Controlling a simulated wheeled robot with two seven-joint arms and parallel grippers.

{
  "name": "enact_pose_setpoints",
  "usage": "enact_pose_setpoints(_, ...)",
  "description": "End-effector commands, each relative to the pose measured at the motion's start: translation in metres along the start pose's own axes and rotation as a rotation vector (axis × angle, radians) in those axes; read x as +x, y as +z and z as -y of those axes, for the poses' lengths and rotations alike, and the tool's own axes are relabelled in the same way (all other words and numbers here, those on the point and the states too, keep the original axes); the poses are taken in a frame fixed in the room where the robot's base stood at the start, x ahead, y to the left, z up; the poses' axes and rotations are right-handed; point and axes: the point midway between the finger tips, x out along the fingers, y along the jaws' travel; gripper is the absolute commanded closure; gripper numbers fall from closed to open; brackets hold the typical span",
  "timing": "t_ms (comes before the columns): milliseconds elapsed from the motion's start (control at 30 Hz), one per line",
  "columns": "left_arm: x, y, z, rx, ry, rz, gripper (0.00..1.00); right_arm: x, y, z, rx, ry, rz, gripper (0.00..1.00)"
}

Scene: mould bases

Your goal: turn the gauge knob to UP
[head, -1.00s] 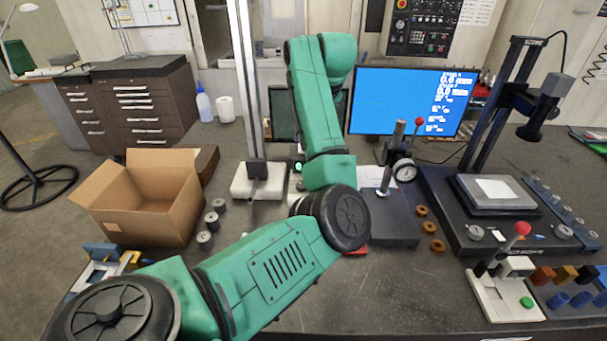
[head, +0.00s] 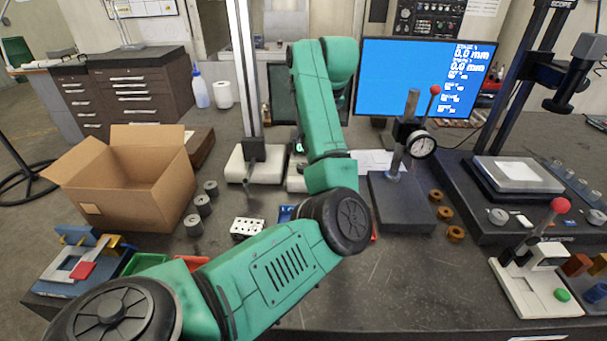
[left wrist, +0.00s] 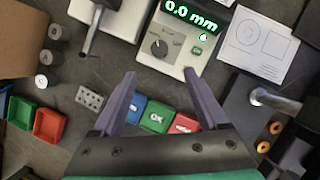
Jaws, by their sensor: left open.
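The gauge is a light grey box (left wrist: 183,28) in the left wrist view, with a lit green 0.0 mm display and a small green button. Its dark round knob (left wrist: 160,47) sits at the lower left of its face; its pointer is too small to read surely. My left gripper (left wrist: 160,72) is open and empty, its two fingers apart, with the knob showing just beyond the fingertips, between them. In the head view my left arm hides most of the gauge and the gripper. My right gripper is in neither view.
A cardboard box (head: 128,185) and grey cylinders (head: 203,204) stand left.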

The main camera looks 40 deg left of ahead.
Motion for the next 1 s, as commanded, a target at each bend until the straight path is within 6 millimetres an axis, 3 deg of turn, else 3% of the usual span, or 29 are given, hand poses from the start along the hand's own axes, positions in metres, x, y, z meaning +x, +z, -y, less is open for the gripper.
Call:
enact_pose_setpoints(167,0.019,0.001,-0.001,0.0,0.004,-0.002,0.23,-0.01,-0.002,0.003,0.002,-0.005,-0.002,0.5)
enact_pose_setpoints(600,0.127,0.002,-0.001,0.001,0.003,-0.001,0.23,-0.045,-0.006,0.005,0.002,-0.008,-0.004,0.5)
enact_pose_setpoints(733,0.142,0.001,-0.001,0.0,0.001,-0.001,0.23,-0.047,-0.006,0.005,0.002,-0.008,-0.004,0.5)
enact_pose_setpoints(967,0.145,0.0,0.0,-0.001,-0.001,0.0,0.23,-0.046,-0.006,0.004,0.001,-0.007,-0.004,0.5)
enact_pose_setpoints(1000,0.144,0.0,0.0,-0.001,-0.001,0.0,0.31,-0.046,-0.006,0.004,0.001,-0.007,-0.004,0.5)
